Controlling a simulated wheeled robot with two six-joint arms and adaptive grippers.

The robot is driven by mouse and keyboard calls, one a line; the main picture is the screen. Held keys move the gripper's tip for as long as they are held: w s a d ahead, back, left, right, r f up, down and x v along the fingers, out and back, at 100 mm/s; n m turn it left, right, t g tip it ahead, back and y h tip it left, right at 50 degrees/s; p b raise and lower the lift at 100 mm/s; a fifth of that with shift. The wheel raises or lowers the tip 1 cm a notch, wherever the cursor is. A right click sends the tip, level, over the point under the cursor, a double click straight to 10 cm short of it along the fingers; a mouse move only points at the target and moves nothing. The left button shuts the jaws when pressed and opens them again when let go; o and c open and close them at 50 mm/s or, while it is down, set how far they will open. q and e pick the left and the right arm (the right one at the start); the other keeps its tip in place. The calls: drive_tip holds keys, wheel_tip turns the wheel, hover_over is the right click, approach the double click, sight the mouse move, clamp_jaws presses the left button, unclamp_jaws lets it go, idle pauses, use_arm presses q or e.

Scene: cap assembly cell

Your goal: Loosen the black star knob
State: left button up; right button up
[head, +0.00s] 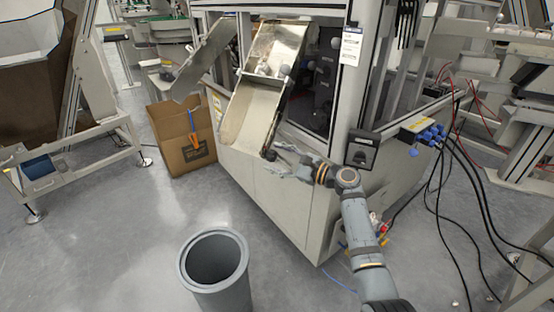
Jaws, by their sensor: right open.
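A small black knob (271,155) shows at the lower right corner of the metal chute (248,118) on the machine's front; its star shape is too small to make out. My right gripper (279,161) is open, with its fingers pointing left and their tips close to the knob. I cannot tell whether they touch it or how far around it they reach. My left gripper is out of view.
A hinged metal flap (203,60) juts out left of the chute. A cardboard box (183,137) stands below it. A grey bin (214,270) stands on the floor in front. Black cables (455,190) hang at the right.

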drive_tip(key=shift+c, duration=0.5)
drive_tip(key=c, duration=1.1)
drive_tip(key=shift+o, duration=0.2)
